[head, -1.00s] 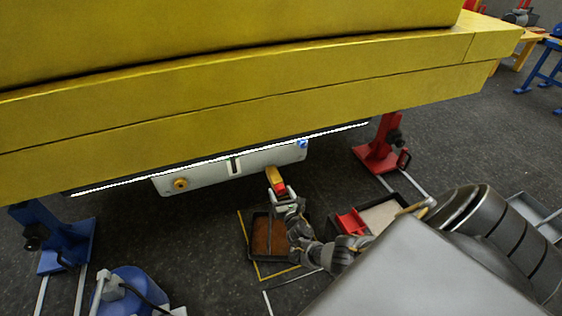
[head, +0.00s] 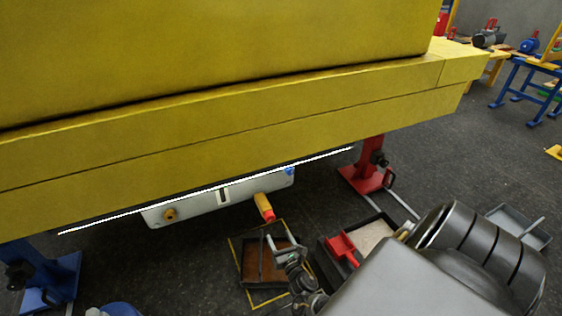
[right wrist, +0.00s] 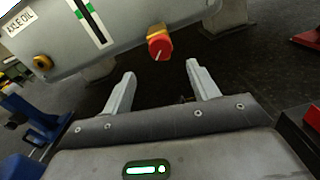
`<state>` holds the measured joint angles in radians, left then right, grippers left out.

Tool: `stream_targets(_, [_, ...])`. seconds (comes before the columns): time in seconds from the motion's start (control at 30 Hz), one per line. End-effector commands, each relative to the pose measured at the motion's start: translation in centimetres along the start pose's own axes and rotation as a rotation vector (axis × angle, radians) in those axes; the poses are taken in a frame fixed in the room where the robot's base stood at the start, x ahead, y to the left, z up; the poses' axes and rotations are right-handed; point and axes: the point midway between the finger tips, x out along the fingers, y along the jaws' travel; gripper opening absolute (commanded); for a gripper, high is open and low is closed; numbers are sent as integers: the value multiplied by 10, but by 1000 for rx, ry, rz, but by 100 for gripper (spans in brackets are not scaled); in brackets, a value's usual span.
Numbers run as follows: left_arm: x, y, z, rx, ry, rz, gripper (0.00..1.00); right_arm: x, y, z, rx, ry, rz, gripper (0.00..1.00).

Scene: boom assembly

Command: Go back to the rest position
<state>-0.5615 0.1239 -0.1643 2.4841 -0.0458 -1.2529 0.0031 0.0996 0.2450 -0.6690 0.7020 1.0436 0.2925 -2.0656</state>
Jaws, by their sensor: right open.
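My right gripper (head: 280,242) is open and empty, below and in front of the grey axle oil tank (head: 195,207) under the yellow boom. In the right wrist view its two fingers (right wrist: 162,88) stand apart with nothing between them. A yellow spout with a red tip (head: 264,206) sticks out of the tank's front. It also shows in the right wrist view (right wrist: 160,44), beyond the fingertips and apart from them. My left gripper is not in view.
The yellow boom (head: 220,110) spans the picture above. A red stand (head: 367,170) and a blue stand (head: 45,280) are at its sides. A brown-bottomed tray (head: 252,262) lies on the floor by my right gripper. A box with a red scoop (head: 341,246) is to its right.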

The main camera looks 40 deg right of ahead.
Motion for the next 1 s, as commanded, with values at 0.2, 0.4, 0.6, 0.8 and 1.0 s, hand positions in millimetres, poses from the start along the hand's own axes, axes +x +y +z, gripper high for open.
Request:
stream_targets(0.2, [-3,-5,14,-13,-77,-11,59,-12,0,0,1,0,0,59])
stream_targets(0.4, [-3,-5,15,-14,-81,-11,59,-12,0,0,1,-1,0,59])
stream_targets(0.6, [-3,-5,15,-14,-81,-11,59,-12,0,0,1,-1,0,59])
stream_targets(0.8, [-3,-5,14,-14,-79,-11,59,-12,0,0,6,-1,-1,59])
stream_targets(1.0, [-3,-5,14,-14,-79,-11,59,-12,-12,-12,225,51,-75,59])
